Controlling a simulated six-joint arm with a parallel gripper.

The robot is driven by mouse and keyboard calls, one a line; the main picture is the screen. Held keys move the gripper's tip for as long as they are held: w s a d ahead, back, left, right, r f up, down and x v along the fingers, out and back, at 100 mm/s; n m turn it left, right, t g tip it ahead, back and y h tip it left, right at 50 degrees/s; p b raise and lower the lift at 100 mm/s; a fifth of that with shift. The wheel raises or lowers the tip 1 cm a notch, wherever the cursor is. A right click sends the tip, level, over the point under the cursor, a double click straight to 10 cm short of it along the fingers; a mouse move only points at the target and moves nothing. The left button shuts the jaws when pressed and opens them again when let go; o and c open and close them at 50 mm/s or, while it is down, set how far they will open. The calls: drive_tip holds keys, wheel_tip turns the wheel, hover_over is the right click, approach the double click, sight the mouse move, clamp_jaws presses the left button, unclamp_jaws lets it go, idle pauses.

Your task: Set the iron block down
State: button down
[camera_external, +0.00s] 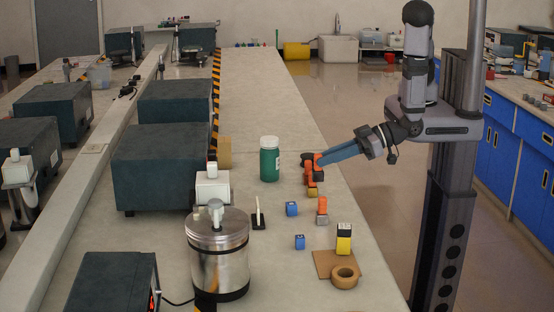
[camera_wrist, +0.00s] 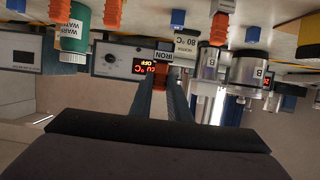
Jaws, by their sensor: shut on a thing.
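My gripper (camera_external: 319,161) reaches in from the right, low over the bench. It is shut on the orange top of the iron block. In the wrist view the gripper (camera_wrist: 166,92) has its two fingers either side of this orange part, with the label of the iron block (camera_wrist: 163,57) reading IRON just above. In the external view the dark iron block (camera_external: 316,174) is small and partly hidden among orange pieces and fingers. I cannot tell whether its underside touches the bench.
A brass-coloured block (camera_external: 312,192) and a grey block with an orange top (camera_external: 322,217) stand nearby. The bench (camera_external: 265,105) beyond the bottle is clear.

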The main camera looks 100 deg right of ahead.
drive_tip(key=w+d+r+m+g+h+b, duration=0.1)
drive_tip(key=w+d+m+g+h+b, duration=0.3)
drive_tip(key=w+d+m+h, duration=0.5)
drive_tip(key=w+d, duration=0.2)
drive_tip(key=w, duration=0.1)
drive_tip(key=shift+w+r+h+b, duration=0.15)
drive_tip(key=shift+r+h+b, duration=0.05)
drive_tip(key=shift+h+b, duration=0.2)
drive_tip(key=shift+f+p, duration=0.9)
drive_tip(key=shift+f, duration=4.05)
drive_tip(key=shift+f, duration=0.15)
drive_tip(key=c, duration=2.1)
unclamp_jaws()
drive_tip(key=shift+f, duration=0.1)
drive_tip(key=o, duration=0.4)
drive_tip(key=shift+o, duration=0.2)
